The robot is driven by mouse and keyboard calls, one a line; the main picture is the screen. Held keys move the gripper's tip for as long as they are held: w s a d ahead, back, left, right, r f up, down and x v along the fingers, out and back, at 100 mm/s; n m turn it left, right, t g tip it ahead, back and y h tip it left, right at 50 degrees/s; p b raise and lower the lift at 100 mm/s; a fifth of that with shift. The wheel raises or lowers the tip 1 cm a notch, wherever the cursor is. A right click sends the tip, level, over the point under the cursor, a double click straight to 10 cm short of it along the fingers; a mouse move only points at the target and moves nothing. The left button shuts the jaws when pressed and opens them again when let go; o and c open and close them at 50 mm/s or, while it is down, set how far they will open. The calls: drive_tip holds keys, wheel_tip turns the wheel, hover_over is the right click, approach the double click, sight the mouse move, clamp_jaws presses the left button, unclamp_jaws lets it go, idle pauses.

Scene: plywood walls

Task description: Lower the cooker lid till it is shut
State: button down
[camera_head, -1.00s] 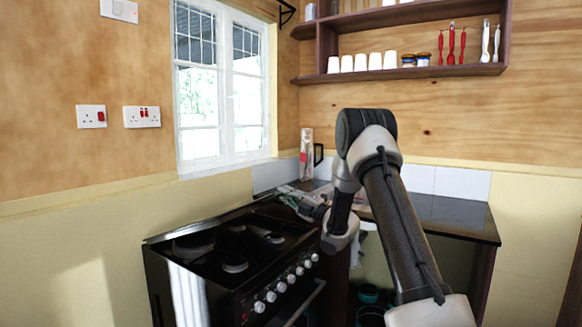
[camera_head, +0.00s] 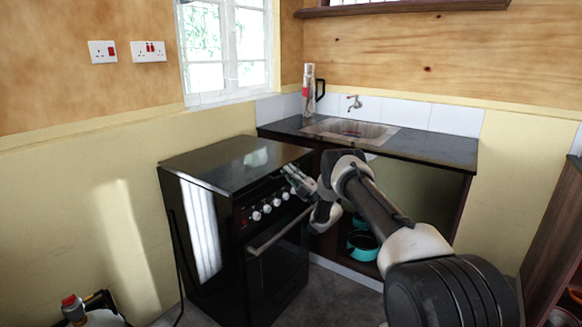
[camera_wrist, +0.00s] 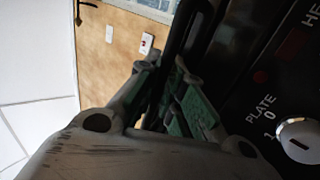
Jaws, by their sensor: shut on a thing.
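The black cooker (camera_head: 215,250) stands against the yellow wall at left centre in the head view. Its glossy dark lid (camera_head: 225,163) lies over the hob, looks about level and hides the plates. A small gap under it cannot be ruled out. My gripper (camera_head: 297,182) is at the cooker's front right corner, by the knobs. In the wrist view, the green-padded fingers of my gripper (camera_wrist: 172,95) are closed around a dark edge, which appears to be the lid's. The control panel, with a "PLATE" knob (camera_wrist: 298,138), is close beside the fingers.
The oven door handle (camera_head: 279,232) sticks out below the knobs. A dark counter with a sink (camera_head: 350,130) adjoins on the right, with teal pots (camera_head: 362,243) below. A red-topped object (camera_head: 73,306) is at the lower left.

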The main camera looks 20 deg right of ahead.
drive_tip(key=shift+f, duration=0.6)
drive_tip(key=c, duration=1.8)
unclamp_jaws()
drive_tip(key=shift+f, duration=0.1)
drive_tip(key=v, duration=1.1)
drive_tip(key=shift+s+d+f, duration=0.15)
drive_tip(key=shift+s+d, duration=0.05)
drive_tip(key=shift+s, duration=0.1)
